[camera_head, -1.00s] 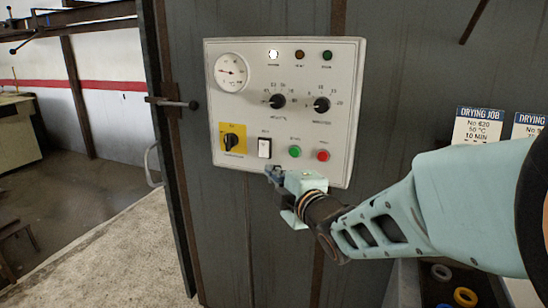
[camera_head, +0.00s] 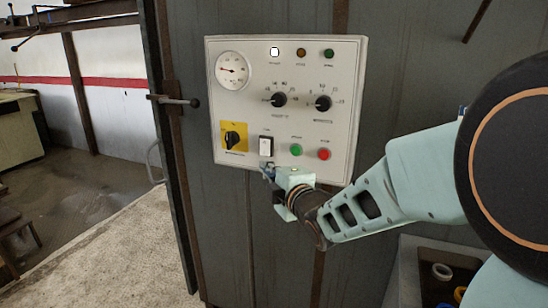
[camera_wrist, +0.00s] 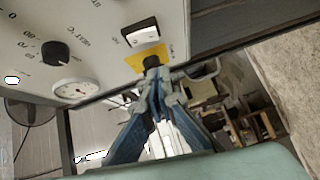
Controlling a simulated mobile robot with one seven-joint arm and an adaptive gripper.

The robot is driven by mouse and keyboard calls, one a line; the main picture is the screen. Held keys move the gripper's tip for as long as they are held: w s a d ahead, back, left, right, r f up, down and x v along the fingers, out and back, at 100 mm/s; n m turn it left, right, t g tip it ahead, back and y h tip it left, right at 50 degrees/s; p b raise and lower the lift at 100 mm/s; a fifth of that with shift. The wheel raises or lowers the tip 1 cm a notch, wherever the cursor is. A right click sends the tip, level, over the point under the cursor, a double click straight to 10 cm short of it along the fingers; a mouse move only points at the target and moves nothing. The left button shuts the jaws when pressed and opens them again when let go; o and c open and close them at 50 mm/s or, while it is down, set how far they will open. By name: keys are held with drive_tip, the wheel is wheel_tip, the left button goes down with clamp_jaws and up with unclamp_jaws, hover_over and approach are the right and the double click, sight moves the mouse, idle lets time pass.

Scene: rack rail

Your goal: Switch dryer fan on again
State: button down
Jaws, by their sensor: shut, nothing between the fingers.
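The dryer's control panel (camera_head: 345,60) is a pale plate on a dark grey cabinet. A white rocker switch (camera_head: 265,146) in a dark frame sits low on the panel, right of a yellow plate (camera_head: 243,134) with a black rotary knob (camera_head: 233,137). The rocker also shows in the wrist view (camera_wrist: 142,36). Its small label is too blurred to read. My gripper (camera_head: 267,169) is shut and empty, just below the rocker. In the wrist view its fingertips (camera_wrist: 158,80) meet near the yellow plate. I cannot tell whether they touch the panel.
A green button (camera_head: 296,150) and a red button (camera_head: 324,154) sit right of the rocker. Two black dials (camera_head: 279,99) and a round gauge (camera_head: 231,70) are above. A door handle (camera_head: 180,101) juts out at left. Coloured rings (camera_head: 442,272) lie in a bin at lower right.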

sight(262, 154)
drive_tip(key=shift+w+a+f+p, duration=0.15)
drive_tip(key=shift+w+p, duration=0.2)
drive_tip(key=shift+w, duration=1.05)
drive_tip(key=shift+w+a+f+p, duration=0.15)
drive_tip(key=shift+w+p, duration=0.2)
drive_tip(key=shift+w, duration=1.1)
drive_tip(key=shift+w+a+f+p, duration=0.15)
drive_tip(key=shift+w+p, duration=0.2)
drive_tip(key=shift+w, duration=1.05)
drive_tip(key=b, duration=0.1)
drive_tip(key=f+b, duration=0.1)
drive_tip(key=b, duration=0.1)
drive_tip(key=shift+w+d, duration=0.1)
drive_tip(key=shift+w, duration=0.1)
drive_tip(key=shift+r, duration=0.35)
